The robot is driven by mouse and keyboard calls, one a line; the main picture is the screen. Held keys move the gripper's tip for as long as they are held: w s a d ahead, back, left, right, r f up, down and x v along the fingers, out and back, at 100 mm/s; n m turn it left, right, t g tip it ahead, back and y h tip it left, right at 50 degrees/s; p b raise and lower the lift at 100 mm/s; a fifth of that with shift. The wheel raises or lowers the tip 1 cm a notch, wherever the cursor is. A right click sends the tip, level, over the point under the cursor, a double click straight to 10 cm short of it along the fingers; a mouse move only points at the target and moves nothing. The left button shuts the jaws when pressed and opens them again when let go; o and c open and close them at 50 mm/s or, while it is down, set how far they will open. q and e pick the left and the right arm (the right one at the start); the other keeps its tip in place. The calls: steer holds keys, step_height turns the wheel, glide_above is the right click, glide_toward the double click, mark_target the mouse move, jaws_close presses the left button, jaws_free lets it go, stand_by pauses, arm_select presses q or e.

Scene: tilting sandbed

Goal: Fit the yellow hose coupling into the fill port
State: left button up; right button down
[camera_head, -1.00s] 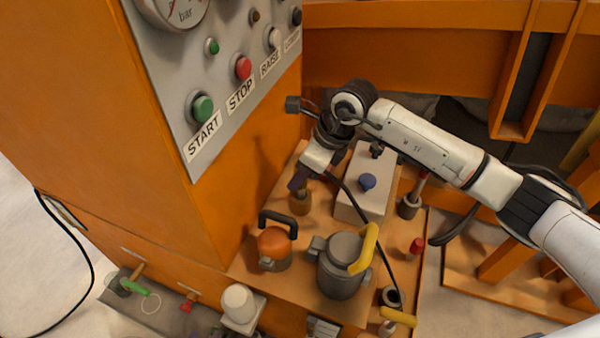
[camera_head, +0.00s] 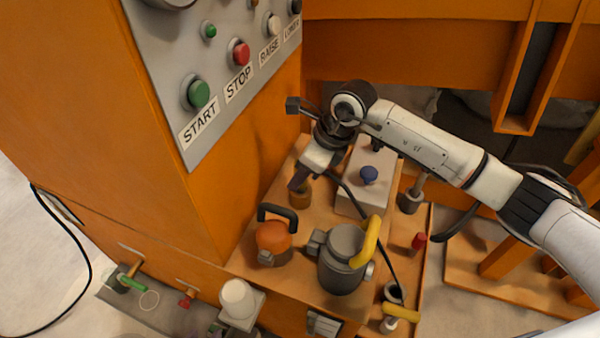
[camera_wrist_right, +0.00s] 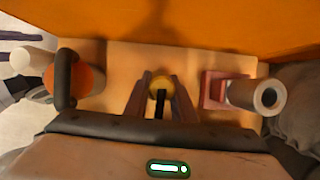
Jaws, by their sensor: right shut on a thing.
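My right gripper (camera_head: 299,184) points down over the orange-brown bench and is shut on a small yellow-brown round piece (camera_wrist_right: 160,86), seemingly the yellow hose coupling. In the right wrist view a black bar, perhaps the hose, runs from its middle between the fingers. In the head view an ochre cylinder (camera_head: 300,197) shows right at the fingertips; I cannot tell whether it is the coupling or something under it. A black hose (camera_head: 388,262) runs over the bench from near the gripper. I cannot tell which thing is the fill port. My left gripper is not in view.
An orange black-handled canister (camera_head: 273,238) and a grey pot (camera_head: 341,268) stand in front of the gripper. A white box (camera_head: 358,196) with a blue knob is to its right. An open grey tube (camera_wrist_right: 262,97) on a reddish base is nearby. The orange panel cabinet (camera_head: 220,190) stands left.

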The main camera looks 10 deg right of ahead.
arm_select(q)
steer(key=shift+f, duration=0.15)
arm_select(e)
steer(key=shift+f, duration=0.15)
steer(key=c, duration=1.4)
jaws_free()
steer(key=shift+d+r, duration=0.2)
steer(key=shift+r, duration=0.35)
arm_select(q)
steer(key=shift+r+p, duration=0.4)
steer(key=shift+r, duration=0.5)
arm_select(e)
steer(key=v, duration=0.9)
steer(key=shift+s, duration=0.15)
